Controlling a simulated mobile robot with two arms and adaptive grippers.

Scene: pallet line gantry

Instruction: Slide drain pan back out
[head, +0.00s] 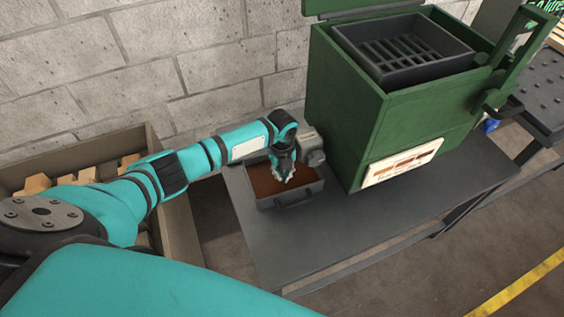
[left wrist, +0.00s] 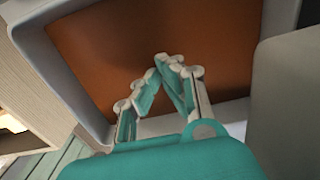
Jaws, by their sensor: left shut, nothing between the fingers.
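The drain pan (head: 293,200) is a grey, shallow, open-topped pan with a reddish-brown bottom or contents. It sits on the dark table to the left of the green box-like machine. My left gripper (head: 289,180) points down over the pan, with its fingers closed together and nothing between them. In the left wrist view, the fingertips (left wrist: 168,60) meet above the brown inside of the pan (left wrist: 95,128), near one grey wall. I cannot tell whether the fingers touch it. The pan's far side is partly hidden by the gripper and wrist. My right gripper is not in view.
The green machine (head: 345,105) with a dark slotted tray (head: 410,50) on top stands on the dark table (head: 350,235). A wooden crate (head: 180,220) with wood pieces is at the left. A block wall stands behind. The table front is clear.

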